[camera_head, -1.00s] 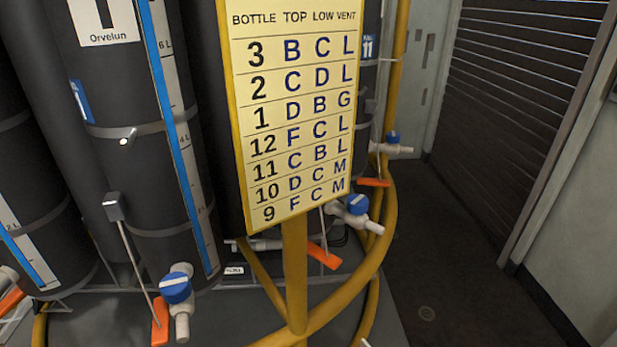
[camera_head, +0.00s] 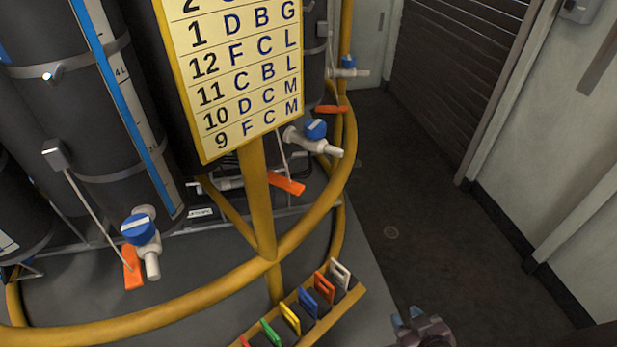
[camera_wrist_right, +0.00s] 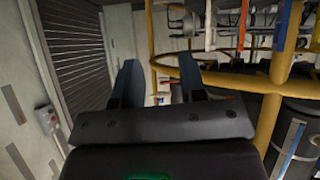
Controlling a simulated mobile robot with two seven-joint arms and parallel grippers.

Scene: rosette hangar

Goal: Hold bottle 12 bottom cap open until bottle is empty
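The yellow sign (camera_head: 235,75) lists bottle 12 with letters F, C and L. No label reading 12 shows on any bottle, so I cannot say for certain which is bottle 12. A black bottle (camera_head: 60,90) with a blue-striped level scale stands at left. Low fittings with blue knobs show at left (camera_head: 140,232), behind the sign post (camera_head: 315,130) and at the back (camera_head: 347,62). Orange levers hang near them (camera_head: 132,268), (camera_head: 287,184), (camera_head: 331,109). My right gripper (camera_head: 422,328) is at the bottom edge, outside the yellow rail; its fingers are apart and empty in the wrist view (camera_wrist_right: 160,82). My left gripper is out of view.
A yellow rail (camera_head: 150,308) curves in front of the bottles. A rack (camera_head: 345,303) of coloured tags, including white (camera_head: 340,274) and blue (camera_head: 309,303), is fixed low on the rail. Dark floor (camera_head: 420,190) is clear at right, beside a shutter (camera_head: 450,80) and a pale wall.

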